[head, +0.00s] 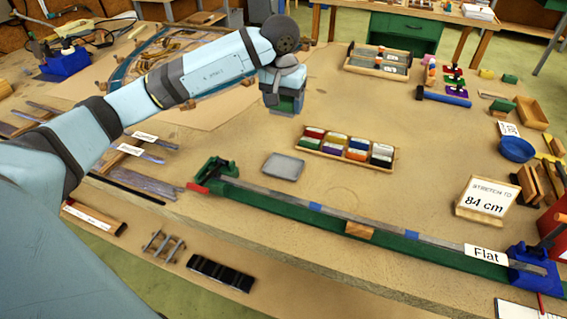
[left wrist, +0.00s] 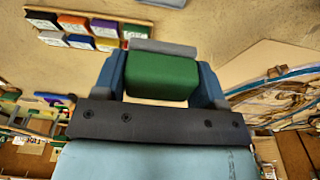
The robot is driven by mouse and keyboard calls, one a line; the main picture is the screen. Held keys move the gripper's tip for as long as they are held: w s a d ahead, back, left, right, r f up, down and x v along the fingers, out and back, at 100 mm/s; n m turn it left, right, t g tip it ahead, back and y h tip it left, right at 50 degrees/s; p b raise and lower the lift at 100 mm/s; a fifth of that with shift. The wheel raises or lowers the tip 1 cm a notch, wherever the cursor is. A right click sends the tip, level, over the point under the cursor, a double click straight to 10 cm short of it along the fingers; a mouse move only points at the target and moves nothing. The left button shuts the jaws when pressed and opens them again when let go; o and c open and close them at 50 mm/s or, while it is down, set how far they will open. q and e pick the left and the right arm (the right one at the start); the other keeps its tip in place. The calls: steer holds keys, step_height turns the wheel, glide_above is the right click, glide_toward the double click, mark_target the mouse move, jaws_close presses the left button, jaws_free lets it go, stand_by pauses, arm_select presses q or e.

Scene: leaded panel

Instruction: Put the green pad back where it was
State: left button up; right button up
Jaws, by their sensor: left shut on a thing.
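My left gripper (head: 285,98) is shut on a green pad (left wrist: 162,76) and holds it above the table. The pad fills the space between the two blue fingers in the left wrist view, with a grey edge showing beyond it. In the head view only a little of the green pad (head: 288,103) shows below the wrist. A wooden rack (head: 345,158) with two rows of coloured blocks stands to the right of the gripper. Its front-left block (head: 308,143) looks green. The rack also shows at upper left in the left wrist view (left wrist: 62,44). My right gripper is not in view.
A grey tray (head: 283,167) lies in front of the rack. A long green bar clamp (head: 350,227) crosses the table's front. A leaded panel (head: 165,58) lies behind my left arm.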

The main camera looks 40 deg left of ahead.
arm_select(q)
steer(key=p, duration=0.1)
glide_above(284, 167)
step_height(284, 167, down, 14)
steer(key=shift+s+r, duration=0.1)
step_height(284, 167, down, 4)
steer(key=shift+d+f, duration=0.1)
steer(key=shift+f, duration=0.15)
steer(key=shift+f+p, duration=0.25)
steer(key=shift+p, duration=0.05)
steer(key=shift+f+b, duration=0.2)
steer(key=shift+b, duration=0.15)
steer(key=o, duration=0.6)
steer(key=shift+r, duration=0.1)
